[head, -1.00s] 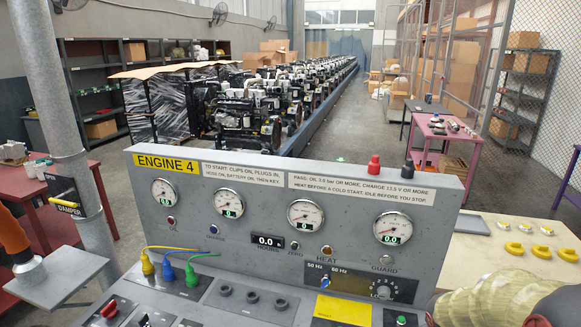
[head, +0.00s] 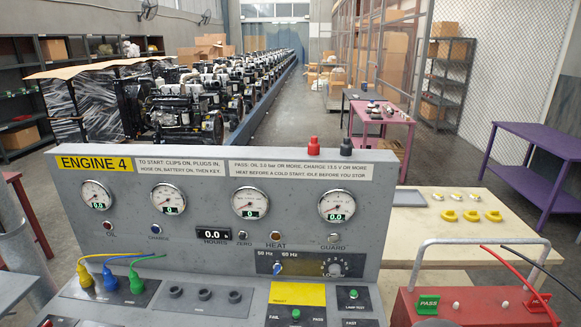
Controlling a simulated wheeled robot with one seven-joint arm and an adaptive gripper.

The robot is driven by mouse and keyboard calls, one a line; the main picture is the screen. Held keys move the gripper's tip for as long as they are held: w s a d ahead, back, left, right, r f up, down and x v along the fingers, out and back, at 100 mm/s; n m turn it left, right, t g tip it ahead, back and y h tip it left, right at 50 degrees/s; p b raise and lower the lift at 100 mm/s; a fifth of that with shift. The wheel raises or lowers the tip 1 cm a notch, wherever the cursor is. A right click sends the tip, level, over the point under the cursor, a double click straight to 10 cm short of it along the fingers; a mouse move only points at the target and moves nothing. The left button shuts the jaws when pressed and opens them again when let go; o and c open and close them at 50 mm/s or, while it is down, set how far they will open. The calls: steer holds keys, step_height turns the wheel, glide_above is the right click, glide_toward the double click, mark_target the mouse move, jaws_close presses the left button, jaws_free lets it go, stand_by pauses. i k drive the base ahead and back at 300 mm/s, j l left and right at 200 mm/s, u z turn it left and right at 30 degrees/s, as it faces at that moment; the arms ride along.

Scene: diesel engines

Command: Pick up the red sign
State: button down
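A small red sign (head: 537,302) with pale lettering, too small to read surely, stands on top of a red box (head: 465,304) at the bottom right of the head view. It is close to the box's right edge. A green PASS sign (head: 428,304) stands on the same box, to its left. My gripper is not in view, so its place relative to the red sign does not show.
A grey metal handle (head: 478,241) arches over the red box, with red and black cables (head: 525,262) at its right. The grey ENGINE 4 panel (head: 215,235) fills the left foreground. A pale table (head: 455,240) with yellow pieces stands behind; a purple table (head: 540,165) is at right.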

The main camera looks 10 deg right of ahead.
mark_target(533, 305)
steer(key=z, duration=2.05)
steer(key=u, duration=0.4)
steer(key=i+l+u, duration=0.1)
steer(key=l+u, duration=0.15)
steer(key=u, duration=0.2)
steer(key=i+l+u, duration=0.1)
steer(key=l+u, duration=0.15)
steer(key=u, duration=0.15)
steer(key=l+u, duration=0.3)
steer(key=u, duration=0.15)
steer(key=l+u, duration=0.25)
steer(key=u, duration=0.2)
steer(key=k+l+u, duration=0.1)
steer(key=l, duration=0.8)
steer(key=k+l+u, duration=0.15)
steer(key=l, duration=0.25)
steer(key=k+l+u, duration=0.1)
steer(key=l, duration=0.35)
